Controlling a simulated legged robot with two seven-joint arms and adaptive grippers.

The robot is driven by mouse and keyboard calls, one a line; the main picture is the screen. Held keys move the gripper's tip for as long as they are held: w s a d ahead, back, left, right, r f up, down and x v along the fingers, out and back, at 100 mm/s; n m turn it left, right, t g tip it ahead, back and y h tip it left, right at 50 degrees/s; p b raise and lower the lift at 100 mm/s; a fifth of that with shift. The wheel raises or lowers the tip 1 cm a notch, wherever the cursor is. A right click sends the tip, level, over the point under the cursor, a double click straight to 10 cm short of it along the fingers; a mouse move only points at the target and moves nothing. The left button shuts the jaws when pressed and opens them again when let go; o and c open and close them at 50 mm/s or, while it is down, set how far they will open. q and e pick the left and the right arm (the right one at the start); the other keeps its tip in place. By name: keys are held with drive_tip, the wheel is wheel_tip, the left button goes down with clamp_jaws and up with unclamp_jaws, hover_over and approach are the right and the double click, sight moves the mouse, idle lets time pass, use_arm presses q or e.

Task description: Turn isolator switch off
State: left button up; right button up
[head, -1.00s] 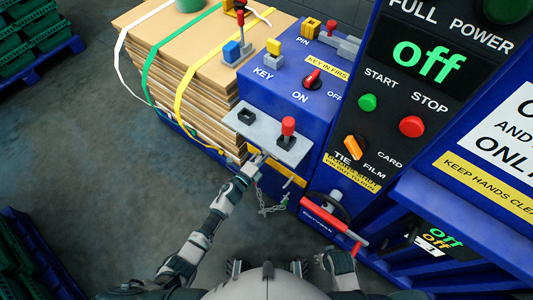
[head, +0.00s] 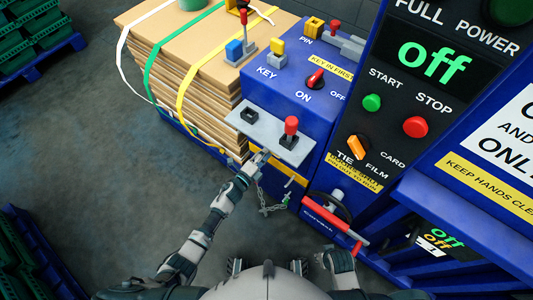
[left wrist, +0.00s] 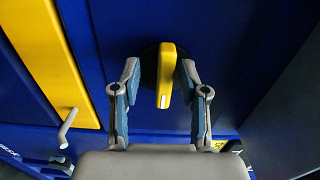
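In the left wrist view a yellow rotary handle (left wrist: 166,75) stands upright on a dark round base on a blue panel. My left gripper (left wrist: 160,72) is open, with one finger on each side of this handle; a gap shows on the left, and the right finger is very close. In the head view my left gripper (head: 260,158) is at the blue cabinet's front, under a grey shelf, and the handle is hidden there. A red knob (head: 316,79) sits between ON and OFF labels on the cabinet top. My right gripper (head: 340,260) is low near my body, its fingers unclear.
The grey shelf (head: 268,135) carries a red-topped lever (head: 290,128) just above my left gripper. A chain (head: 272,208) hangs below. A red-handled device (head: 330,218) is to the right. Strapped cardboard (head: 190,60) stands left. The control panel display (head: 434,62) reads off.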

drive_tip(key=shift+a, duration=0.1)
use_arm(q)
drive_tip(key=v, duration=1.2)
drive_tip(key=shift+d, duration=0.1)
use_arm(e)
drive_tip(key=shift+d, duration=0.2)
